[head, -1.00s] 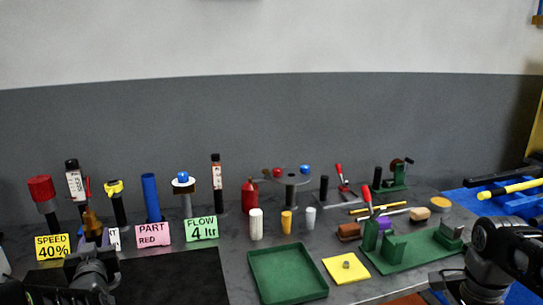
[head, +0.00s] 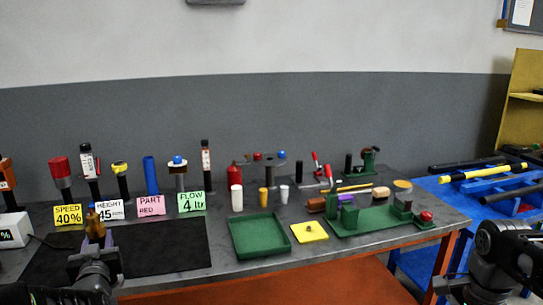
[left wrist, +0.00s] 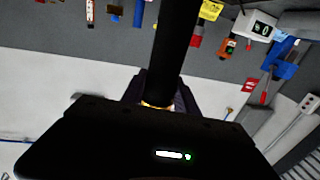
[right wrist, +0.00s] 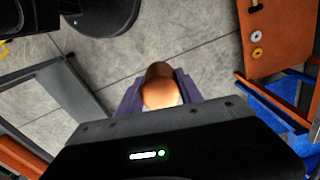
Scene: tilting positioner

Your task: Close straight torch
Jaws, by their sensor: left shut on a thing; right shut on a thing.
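My left gripper (head: 102,240) is in front of the dark mat at the left of the bench. Its purple fingers are shut on a brass-coloured piece (head: 95,224). In the left wrist view a long black cylinder (left wrist: 174,50) rises from between the fingers, with a gold ring at its base. My right gripper (right wrist: 160,95) is shut on a rounded copper-coloured piece (right wrist: 158,82), with grey floor behind it. In the head view only my right arm shows at the lower right. Which held piece belongs to the straight torch I cannot tell.
The bench holds a dark mat (head: 165,255), a green tray (head: 235,250), a yellow plate (head: 310,238) and a green fixture (head: 370,228). Cards, including the yellow speed card (head: 68,214), stand before several upright tools. A blue table (head: 455,205) is at the right.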

